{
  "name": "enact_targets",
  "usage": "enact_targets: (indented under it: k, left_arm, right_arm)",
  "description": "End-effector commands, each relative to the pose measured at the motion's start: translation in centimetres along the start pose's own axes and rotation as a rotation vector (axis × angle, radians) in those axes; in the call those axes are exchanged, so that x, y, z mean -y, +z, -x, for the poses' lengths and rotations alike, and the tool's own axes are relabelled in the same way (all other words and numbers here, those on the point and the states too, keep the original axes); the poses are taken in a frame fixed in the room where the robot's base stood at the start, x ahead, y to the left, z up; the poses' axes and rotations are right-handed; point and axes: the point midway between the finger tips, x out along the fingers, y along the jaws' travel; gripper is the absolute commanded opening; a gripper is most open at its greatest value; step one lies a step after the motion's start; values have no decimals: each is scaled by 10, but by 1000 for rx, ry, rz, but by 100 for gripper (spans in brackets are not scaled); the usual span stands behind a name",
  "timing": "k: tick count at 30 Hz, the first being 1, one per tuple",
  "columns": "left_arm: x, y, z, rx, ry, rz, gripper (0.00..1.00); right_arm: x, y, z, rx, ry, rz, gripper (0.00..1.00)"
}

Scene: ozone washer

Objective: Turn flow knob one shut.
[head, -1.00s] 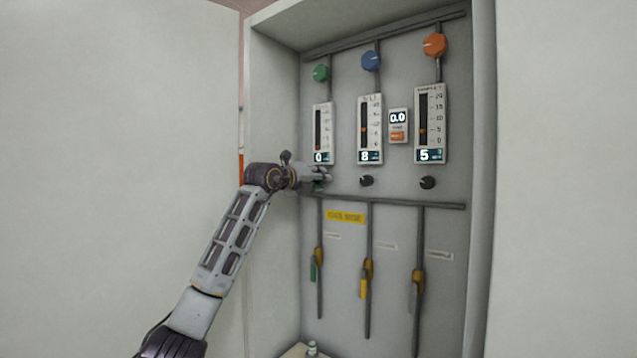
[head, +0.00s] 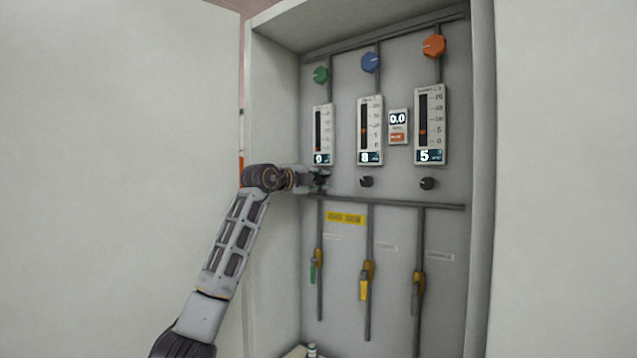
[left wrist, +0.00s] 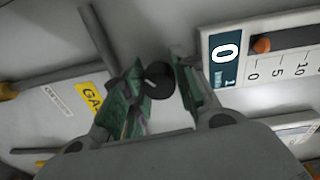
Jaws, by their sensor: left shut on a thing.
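Flow knob one, a small black round knob (left wrist: 159,78), sits below the leftmost flow meter (head: 322,132). My left gripper (head: 321,180) is at this knob and mostly hides it in the head view. In the left wrist view the green-padded fingers of the same gripper (left wrist: 158,92) stand on either side of the knob and are shut on it. The leftmost meter's readout (left wrist: 225,50) shows 0, with its orange float at the low end of the scale. My right gripper is not in view.
Two more black knobs (head: 366,181) (head: 427,183) sit to the right under their meters, which read 8 and 5. Green, blue and orange knobs are above. A horizontal pipe (head: 400,203) and valves with handles are below. The cabinet's side wall (head: 272,110) is close on the left.

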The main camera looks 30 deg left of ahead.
Motion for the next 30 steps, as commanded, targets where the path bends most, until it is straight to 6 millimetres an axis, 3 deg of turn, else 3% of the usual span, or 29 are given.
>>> enact_targets:
  k: [9,23,24,26,30]
  left_arm:
    - [-2,0,-1,-6,0,130,5]
    - [-2,0,-1,-7,0,149,4]
    - [-2,0,-1,-7,0,149,30]
    - [-2,0,-1,-7,0,149,37]
    - [-1,0,-1,-7,-2,148,39]
  right_arm:
    - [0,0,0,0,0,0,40]
    - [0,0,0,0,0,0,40]
    - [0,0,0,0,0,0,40]
    - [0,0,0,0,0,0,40]
    - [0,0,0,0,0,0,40]
